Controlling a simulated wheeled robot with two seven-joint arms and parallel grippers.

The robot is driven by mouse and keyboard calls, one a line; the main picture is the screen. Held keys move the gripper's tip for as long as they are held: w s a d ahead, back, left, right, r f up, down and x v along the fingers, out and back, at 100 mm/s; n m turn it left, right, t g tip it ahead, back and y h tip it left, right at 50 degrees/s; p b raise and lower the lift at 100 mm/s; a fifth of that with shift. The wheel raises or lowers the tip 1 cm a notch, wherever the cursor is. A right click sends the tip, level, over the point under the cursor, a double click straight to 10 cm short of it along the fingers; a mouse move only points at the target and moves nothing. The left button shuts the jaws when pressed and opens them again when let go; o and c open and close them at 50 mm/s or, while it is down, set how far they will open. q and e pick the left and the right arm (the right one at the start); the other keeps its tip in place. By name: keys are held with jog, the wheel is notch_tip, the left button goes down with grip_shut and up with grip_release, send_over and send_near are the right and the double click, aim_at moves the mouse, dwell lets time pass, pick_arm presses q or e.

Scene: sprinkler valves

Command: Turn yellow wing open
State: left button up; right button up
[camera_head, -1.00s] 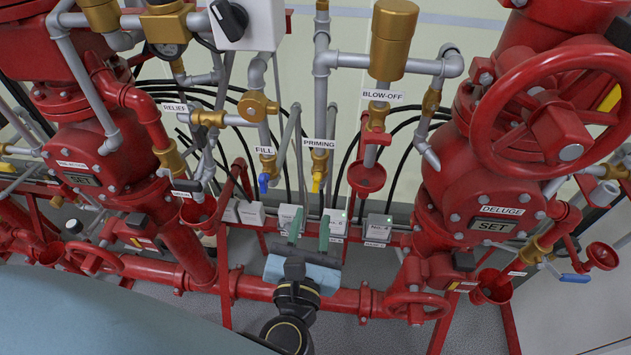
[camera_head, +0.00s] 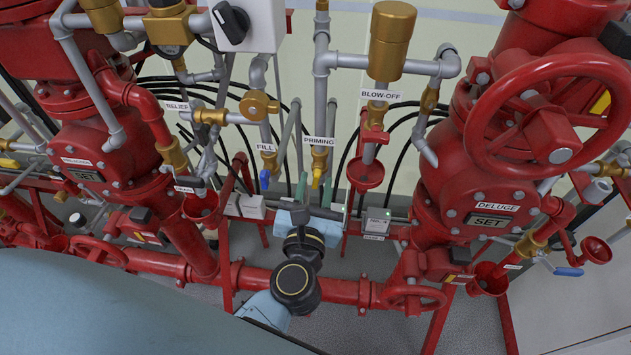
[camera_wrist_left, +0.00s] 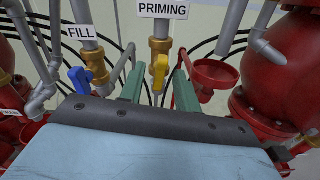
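The yellow wing handle (camera_head: 317,178) sits on the brass valve below the PRIMING label (camera_head: 319,141). It hangs roughly vertical, in line with its pipe. In the left wrist view the yellow wing (camera_wrist_left: 160,70) shows between the tips of my two green fingers, with gaps on both sides. My left gripper (camera_head: 315,188) is open, just below and in front of the wing; it also shows in the left wrist view (camera_wrist_left: 159,84). I cannot tell how deep the wing lies between the fingers. My right gripper is not in view.
The blue wing (camera_head: 265,179) on the FILL valve hangs close to the left. A red funnel cup (camera_head: 365,175) stands close to the right. Grey pipes and black hoses run behind. A red horizontal pipe (camera_head: 335,290) crosses below; a large red wheel (camera_head: 550,110) is at right.

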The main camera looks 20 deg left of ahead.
pick_arm(q)
grip_shut()
jog(key=shift+f+n+b, duration=0.15)
jog(key=shift+n+b, duration=0.55)
jog(key=shift+n, duration=0.1)
jog(key=shift+n+b, duration=0.3)
jog(key=shift+n, duration=0.3)
jog(key=shift+o, duration=0.5)
grip_release()
